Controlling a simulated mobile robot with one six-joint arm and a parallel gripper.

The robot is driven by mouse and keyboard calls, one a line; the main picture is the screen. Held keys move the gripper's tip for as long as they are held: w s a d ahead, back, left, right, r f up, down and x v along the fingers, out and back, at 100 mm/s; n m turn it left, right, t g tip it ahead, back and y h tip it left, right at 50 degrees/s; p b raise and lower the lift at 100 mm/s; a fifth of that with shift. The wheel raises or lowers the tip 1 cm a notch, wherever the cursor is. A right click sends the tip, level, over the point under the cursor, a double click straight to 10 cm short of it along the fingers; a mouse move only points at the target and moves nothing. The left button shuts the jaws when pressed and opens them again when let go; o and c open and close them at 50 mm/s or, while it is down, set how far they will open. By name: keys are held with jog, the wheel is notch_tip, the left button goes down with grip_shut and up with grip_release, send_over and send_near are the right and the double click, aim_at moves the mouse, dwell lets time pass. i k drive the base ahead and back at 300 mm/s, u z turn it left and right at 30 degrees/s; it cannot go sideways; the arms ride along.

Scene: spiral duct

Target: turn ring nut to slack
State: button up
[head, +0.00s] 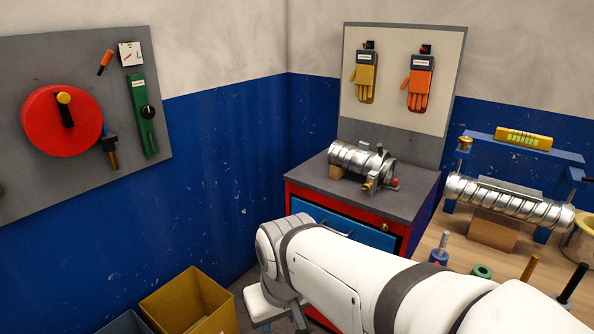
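I cannot single out the ring nut with certainty. A short spiral metal duct (357,160) lies on the grey top of a red cabinet, with brass fittings (370,187) and a small red knob at its right end. A longer spiral duct (510,203) rests in a blue frame on the wooden bench at the right. A green ring (482,271) lies on the bench in front of it. My white arm crosses the lower middle, and its far part bends down in front of the cabinet. My gripper does not show clearly.
The red cabinet (415,217) has a blue drawer (343,226). Upright handled tools stand on the bench (455,303). A yellow bin (190,304) stands on the floor. A grey wall panel (40,90) carries a red disc and a green plate. Gloves hang on a pale board (393,52).

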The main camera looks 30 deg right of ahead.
aim_at(366, 187)
jog(key=z, duration=0.6)
jog(key=i, duration=0.9)
jog(key=z, duration=0.65)
jog(key=k, duration=0.95)
jog(key=z, duration=0.15)
jog(key=i, duration=0.95)
jog(key=u, duration=0.05)
